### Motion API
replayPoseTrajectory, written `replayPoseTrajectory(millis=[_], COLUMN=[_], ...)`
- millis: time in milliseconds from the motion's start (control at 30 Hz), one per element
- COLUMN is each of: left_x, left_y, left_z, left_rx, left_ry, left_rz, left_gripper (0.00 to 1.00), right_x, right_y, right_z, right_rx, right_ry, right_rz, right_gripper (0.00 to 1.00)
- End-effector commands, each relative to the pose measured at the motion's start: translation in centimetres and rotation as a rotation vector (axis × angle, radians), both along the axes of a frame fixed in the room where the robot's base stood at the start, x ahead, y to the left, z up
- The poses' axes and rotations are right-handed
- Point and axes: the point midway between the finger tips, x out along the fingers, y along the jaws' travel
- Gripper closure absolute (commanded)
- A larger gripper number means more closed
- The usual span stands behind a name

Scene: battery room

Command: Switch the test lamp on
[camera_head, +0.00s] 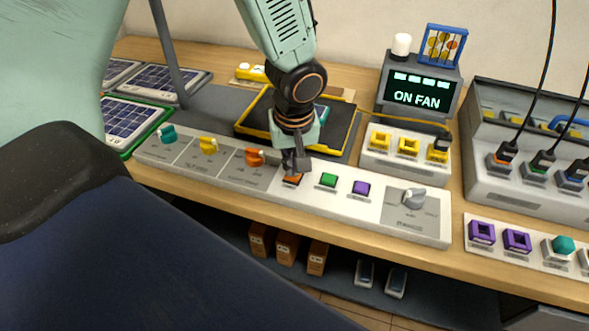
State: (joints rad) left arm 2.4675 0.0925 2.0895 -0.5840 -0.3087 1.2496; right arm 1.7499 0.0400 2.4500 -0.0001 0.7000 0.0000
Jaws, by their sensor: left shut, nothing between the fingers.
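A long grey control panel (322,207) lies along the table's front edge. It carries a teal knob (168,133), a yellow knob (208,145), an orange knob (255,157), an orange button (292,180), a green button (328,180), a purple button (361,188) and a grey rotary knob (413,198). Their labels are too small to read. My left gripper (296,170) is shut and empty, pointing down at the orange button and partly hiding it; I cannot tell whether it touches. I cannot tell which control is the lamp's. My right gripper is not in view.
A dark display box (422,91) reads "ON FAN", with a white cylinder (401,45) on top. A yellow-edged black tray (338,135) lies behind the panel. Yellow sockets (408,144) and a plug unit with cables (487,143) stand right. Solar panels (127,118) lie left.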

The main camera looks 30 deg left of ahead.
Motion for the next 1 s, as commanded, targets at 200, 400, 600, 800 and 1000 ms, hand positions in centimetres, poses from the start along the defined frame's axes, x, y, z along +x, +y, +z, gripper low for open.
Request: replayPoseTrajectory(millis=[200, 400, 600, 800, 1000], left_x=[0.0, 0.0, 0.0, 0.0, 0.0], left_y=[0.0, 0.0, 0.0, 0.0, 0.0], left_z=[-0.3, -0.6, -0.6, 0.3, 1.8], left_rx=[0.0, 0.0, 0.0, 0.0, 0.0], left_ry=[0.0, 0.0, 0.0, 0.0, 0.0], left_rz=[0.0, 0.0, 0.0, 0.001, 0.0], left_gripper=[1.0, 1.0, 1.0, 1.0, 1.0], right_x=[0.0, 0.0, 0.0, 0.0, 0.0], right_y=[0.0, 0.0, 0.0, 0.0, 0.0], right_z=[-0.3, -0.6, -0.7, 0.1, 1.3], right_rx=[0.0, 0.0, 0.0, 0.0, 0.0], right_ry=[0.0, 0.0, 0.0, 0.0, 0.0], right_rz=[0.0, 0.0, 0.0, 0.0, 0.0], right_gripper=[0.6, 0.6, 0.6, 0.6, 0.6])
